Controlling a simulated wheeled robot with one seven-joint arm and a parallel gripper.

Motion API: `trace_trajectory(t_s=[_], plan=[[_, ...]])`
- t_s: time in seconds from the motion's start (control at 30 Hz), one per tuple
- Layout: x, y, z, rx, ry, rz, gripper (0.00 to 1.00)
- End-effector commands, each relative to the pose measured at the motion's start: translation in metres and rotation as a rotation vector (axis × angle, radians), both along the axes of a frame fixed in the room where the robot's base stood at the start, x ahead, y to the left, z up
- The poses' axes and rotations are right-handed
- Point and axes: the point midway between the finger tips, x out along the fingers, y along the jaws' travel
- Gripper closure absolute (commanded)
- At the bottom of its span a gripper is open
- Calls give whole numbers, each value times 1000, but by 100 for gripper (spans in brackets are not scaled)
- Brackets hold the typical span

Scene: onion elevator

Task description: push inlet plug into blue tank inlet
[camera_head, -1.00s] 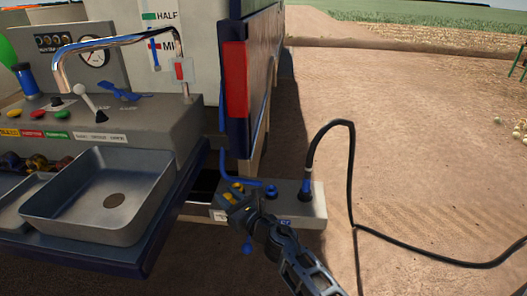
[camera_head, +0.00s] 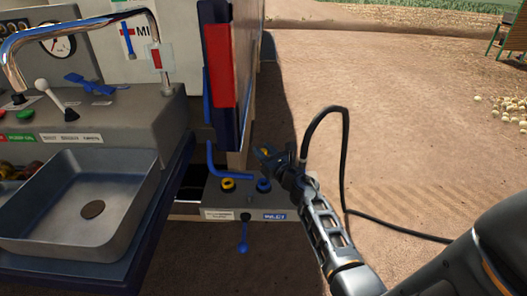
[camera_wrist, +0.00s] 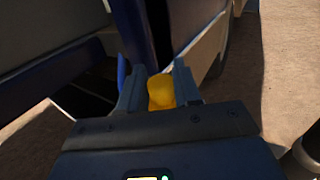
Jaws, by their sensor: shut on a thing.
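My gripper (camera_head: 270,156) is shut on a yellow plug (camera_wrist: 160,92). The plug also shows at the fingertips in the head view (camera_head: 264,152). The gripper holds it up, apart from the grey fitting box (camera_head: 240,206). The blue-ringed inlet (camera_head: 264,185) sits on the box top, just below the gripper in the picture, above a blue label (camera_head: 275,216). A yellow-ringed fitting (camera_head: 228,184) is to its left. In the wrist view the plug stands between both fingers, and the blue inlet cannot be made out.
A black hose (camera_head: 346,150) loops up behind my gripper and runs right along the ground. A blue pipe (camera_head: 225,176) and a blue lever (camera_head: 243,236) are by the box. A metal sink (camera_head: 75,205) is at left. Dirt ground (camera_head: 400,120) is open at right.

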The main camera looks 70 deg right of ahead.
Motion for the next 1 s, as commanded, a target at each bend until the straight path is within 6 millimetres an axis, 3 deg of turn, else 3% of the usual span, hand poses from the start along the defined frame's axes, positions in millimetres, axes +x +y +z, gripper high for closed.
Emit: trace_trajectory(t_s=[0.53,1.0], plan=[[0,0,-53,1,-1,1,96],[0,0,-59,0,0,1,96]])
